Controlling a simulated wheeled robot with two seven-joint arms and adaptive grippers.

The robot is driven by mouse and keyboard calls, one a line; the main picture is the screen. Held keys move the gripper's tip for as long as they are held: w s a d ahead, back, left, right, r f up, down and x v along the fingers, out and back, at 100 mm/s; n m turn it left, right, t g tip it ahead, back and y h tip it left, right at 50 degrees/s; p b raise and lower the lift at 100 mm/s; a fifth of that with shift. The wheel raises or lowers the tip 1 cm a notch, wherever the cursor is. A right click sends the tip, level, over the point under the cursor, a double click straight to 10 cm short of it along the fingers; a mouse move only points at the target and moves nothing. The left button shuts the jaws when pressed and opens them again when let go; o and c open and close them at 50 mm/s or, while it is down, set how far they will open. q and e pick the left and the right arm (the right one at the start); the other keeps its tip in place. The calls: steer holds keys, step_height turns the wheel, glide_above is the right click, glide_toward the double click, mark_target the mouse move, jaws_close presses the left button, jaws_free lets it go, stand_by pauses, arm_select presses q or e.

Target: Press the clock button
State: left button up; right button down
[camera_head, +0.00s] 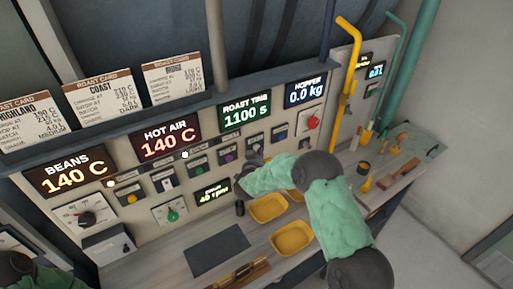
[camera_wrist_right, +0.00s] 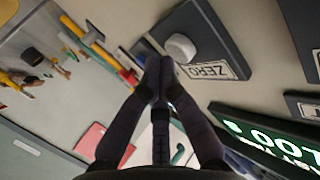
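The control panel carries a green-lit roast time display (camera_head: 245,112) reading 1100 s. Below it are small dark button plates, including one with a purple button (camera_head: 229,157); their labels are too small to read, so I cannot tell which is the clock button. My right gripper (camera_head: 246,172) is in front of the panel, below this display, partly hidden by its own wrist. In the wrist view its fingertips (camera_wrist_right: 160,68) are together with nothing between them. A pale round button (camera_wrist_right: 180,48) labelled ZERO is close beyond the tips; contact is not visible. My left gripper is out of view.
Yellow trays (camera_head: 268,208) and a dark mat (camera_head: 217,249) lie on the counter below the panel. Roast cards (camera_head: 175,78) stand on the shelf above.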

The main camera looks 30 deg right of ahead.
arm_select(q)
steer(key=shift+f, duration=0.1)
arm_select(e)
steer(key=shift+w, duration=0.35)
stand_by(0.3)
steer(key=shift+s, duration=0.9)
steer(key=s, duration=0.6)
steer(key=shift+d, duration=0.25)
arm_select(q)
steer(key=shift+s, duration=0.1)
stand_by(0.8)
